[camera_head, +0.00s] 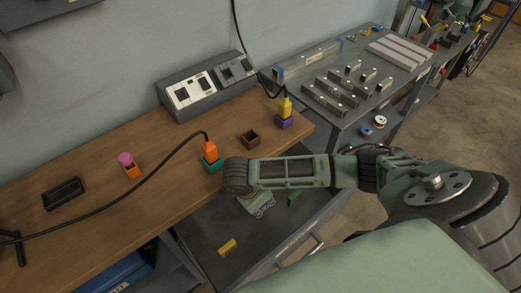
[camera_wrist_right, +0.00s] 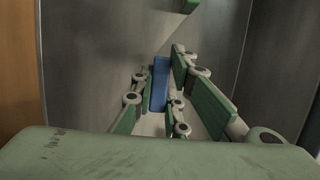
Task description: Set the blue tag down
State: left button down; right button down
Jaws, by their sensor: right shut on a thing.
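The blue tag (camera_wrist_right: 159,84) shows in the right wrist view as a narrow blue strip between the finger pads of my right gripper (camera_wrist_right: 160,76), which is shut on it. In the head view my right gripper (camera_head: 259,205) points down over a grey metal surface (camera_head: 205,247) below the wooden bench's front edge. The blue tag is hidden there by the gripper and arm. I cannot tell whether the tag touches the surface. My left gripper is not in view.
The wooden bench (camera_head: 110,206) above carries small coloured holders, a black tray (camera_head: 64,193) and a cable. Grey walls stand close on both sides in the wrist view.

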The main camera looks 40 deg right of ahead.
aim_at(261, 210)
jog(key=shift+f, duration=1.8)
jog(key=c, duration=1.7)
grip_release()
jog(key=shift+f, duration=0.1)
jog(key=shift+c, duration=0.2)
jog(key=v, duration=1.2)
jog(key=shift+p, duration=0.3)
